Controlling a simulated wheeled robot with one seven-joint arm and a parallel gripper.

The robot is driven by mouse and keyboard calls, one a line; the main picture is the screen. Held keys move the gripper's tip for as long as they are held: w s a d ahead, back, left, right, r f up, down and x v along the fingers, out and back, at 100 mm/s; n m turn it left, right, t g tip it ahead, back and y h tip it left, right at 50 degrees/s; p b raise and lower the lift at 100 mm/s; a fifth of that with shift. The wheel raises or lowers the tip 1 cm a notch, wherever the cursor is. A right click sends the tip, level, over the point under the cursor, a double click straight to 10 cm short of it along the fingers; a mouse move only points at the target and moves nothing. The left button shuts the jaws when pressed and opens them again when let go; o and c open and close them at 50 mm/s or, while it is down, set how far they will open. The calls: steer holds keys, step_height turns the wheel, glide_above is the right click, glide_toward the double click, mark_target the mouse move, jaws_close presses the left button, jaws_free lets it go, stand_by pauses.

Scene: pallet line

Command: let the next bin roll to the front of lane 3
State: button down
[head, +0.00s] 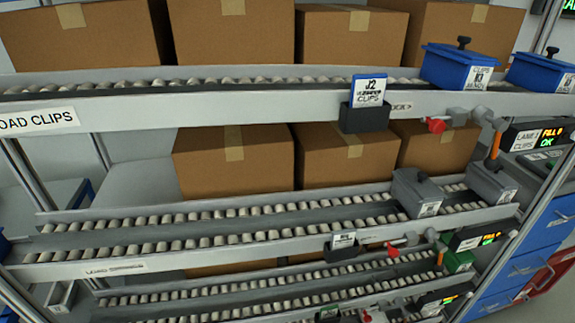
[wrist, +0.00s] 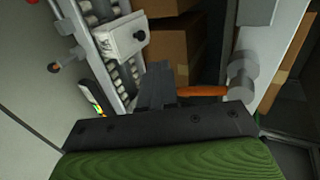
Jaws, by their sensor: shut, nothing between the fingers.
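In the head view, roller lanes slope across the rack. The middle lane (head: 228,238) carries a grey bin (head: 414,192) with another grey bin (head: 491,181) at its right end. Which one is lane 3 I cannot read. An orange-handled lever (head: 494,144) stands by the upper display. In the wrist view, my gripper (wrist: 158,72) is shut and empty. An orange rod (wrist: 203,91) with a grey cylindrical end is close to its right; contact is unclear. A pale bin (wrist: 122,38) sits on rollers beyond.
Blue bins (head: 459,66) sit on the top lane. Red levers (head: 436,125) and small displays (head: 537,136) line the rack's right side. Cardboard boxes (head: 233,158) fill the space behind. Blue drawers (head: 529,260) stand at the right.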

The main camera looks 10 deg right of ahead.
steer(key=a+p+v, duration=0.1)
steer(key=p+v, duration=0.3)
steer(key=v, duration=0.4)
steer(key=shift+s+a+f, duration=0.1)
stand_by(0.3)
